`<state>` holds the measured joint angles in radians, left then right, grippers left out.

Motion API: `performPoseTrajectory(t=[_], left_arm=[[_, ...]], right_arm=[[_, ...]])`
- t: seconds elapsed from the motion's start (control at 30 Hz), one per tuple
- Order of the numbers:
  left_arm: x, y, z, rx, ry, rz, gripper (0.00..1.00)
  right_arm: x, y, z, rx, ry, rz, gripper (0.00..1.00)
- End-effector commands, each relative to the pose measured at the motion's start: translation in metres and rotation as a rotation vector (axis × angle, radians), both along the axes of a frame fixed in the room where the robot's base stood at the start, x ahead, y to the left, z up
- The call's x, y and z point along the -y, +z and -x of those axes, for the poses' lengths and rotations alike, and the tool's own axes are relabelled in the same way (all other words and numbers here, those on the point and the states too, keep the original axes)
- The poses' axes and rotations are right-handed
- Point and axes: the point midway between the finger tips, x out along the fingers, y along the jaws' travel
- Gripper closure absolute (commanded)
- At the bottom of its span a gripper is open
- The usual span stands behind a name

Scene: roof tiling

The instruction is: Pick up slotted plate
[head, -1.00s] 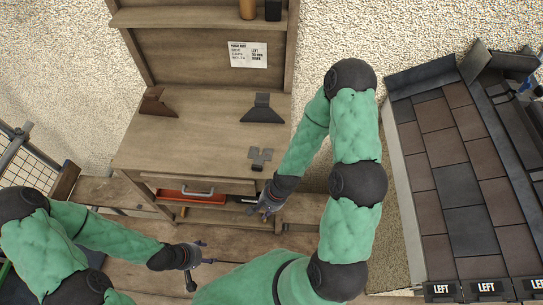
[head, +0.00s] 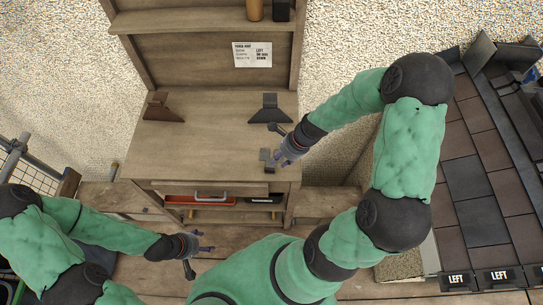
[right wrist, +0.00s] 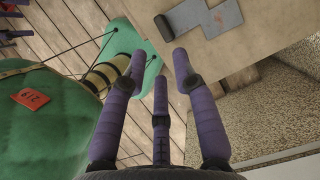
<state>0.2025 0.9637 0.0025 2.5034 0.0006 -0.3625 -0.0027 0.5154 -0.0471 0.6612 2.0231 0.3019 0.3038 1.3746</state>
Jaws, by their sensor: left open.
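The slotted plate (head: 265,156) is a small grey flat piece near the front right of the wooden workbench. My right gripper (head: 282,150) is beside its right edge and partly covers it in the head view. In the right wrist view the plate (right wrist: 222,17) lies at the top, beyond the spread fingers (right wrist: 160,62), which hold nothing. My left gripper (head: 198,246) is open and empty, low in front of the bench and well away from the plate.
A dark grey bracket (head: 270,109) and a brown bracket (head: 160,109) stand on the workbench (head: 205,145). A red tray (head: 195,200) sits under the bench top. A tiled roof panel (head: 480,190) is at the right. The bench middle is clear.

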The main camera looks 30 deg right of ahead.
Motion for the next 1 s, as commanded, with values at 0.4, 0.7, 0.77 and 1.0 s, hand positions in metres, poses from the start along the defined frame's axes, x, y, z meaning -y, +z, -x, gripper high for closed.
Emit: performPoseTrajectory(t=[0.4,0.7,0.77,1.0], left_arm=[[0.000,-0.019,0.000,0.000,0.000,0.000,0.36],[0.000,-0.039,0.000,0.000,0.000,0.000,0.36],[0.000,-0.042,0.000,0.000,0.000,0.000,0.36],[0.000,-0.041,0.000,0.000,0.000,0.000,0.36]], right_arm=[[-0.014,-0.045,-0.010,0.000,0.005,0.001,0.71],[-0.024,-0.081,-0.018,-0.001,0.005,0.002,0.71],[-0.026,-0.087,-0.020,-0.001,0.005,0.002,0.71],[-0.027,-0.089,-0.021,0.001,0.003,0.003,0.71]])
